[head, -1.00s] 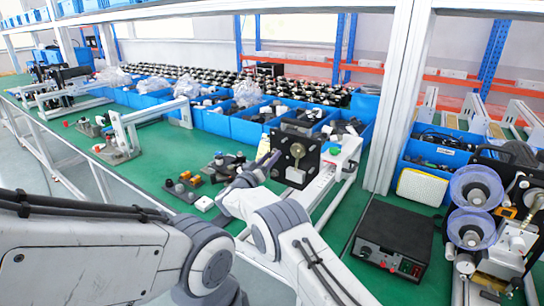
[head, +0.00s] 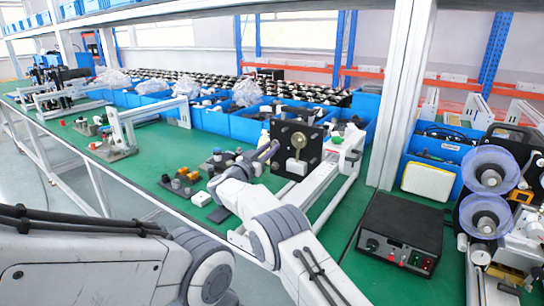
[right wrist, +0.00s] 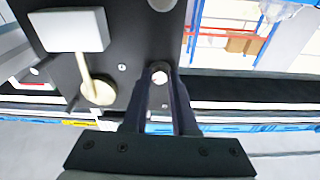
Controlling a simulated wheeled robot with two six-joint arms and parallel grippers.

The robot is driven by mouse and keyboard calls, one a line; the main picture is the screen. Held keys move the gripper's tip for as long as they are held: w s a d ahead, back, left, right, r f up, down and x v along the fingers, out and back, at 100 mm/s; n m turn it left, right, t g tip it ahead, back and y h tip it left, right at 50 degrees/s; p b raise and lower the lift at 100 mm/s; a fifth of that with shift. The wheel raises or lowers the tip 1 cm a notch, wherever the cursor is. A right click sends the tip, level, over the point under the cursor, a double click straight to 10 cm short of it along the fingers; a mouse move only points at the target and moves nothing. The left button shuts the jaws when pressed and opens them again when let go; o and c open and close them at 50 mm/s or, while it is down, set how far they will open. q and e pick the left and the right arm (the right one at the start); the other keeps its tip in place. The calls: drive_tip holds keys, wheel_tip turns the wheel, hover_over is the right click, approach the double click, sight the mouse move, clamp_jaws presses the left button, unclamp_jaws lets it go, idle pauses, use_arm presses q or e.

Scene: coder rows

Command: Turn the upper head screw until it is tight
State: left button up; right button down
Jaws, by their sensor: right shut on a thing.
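The head is an upright black plate (head: 312,150) with a pale round disc and stem (head: 299,141) on its face, standing on a white rail frame. My right gripper (head: 274,147) reaches to the plate's left side in the head view. In the right wrist view, its two dark fingers (right wrist: 160,100) are closed around a small round screw head (right wrist: 160,74) at the plate. Another round screw head (right wrist: 162,4) shows at the top edge of that view. The fingers hide part of the gripped screw. My left arm comes in at lower left; its gripper is out of view.
Small parts and a white block (head: 200,198) lie on the green bench left of my right arm. Blue bins (head: 248,126) stand behind the head. A black control box (head: 398,232) and a machine with clear reels (head: 488,190) stand to the right.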

drive_tip(key=m, duration=0.4)
drive_tip(key=shift+b, duration=0.4)
use_arm(q)
drive_tip(key=shift+f, duration=0.8)
use_arm(e)
drive_tip(key=shift+m+g+h, duration=0.3)
drive_tip(key=shift+m+g, duration=0.1)
drive_tip(key=shift+m, duration=0.1)
drive_tip(key=c, duration=0.8)
unclamp_jaws()
drive_tip(key=shift+c, duration=0.2)
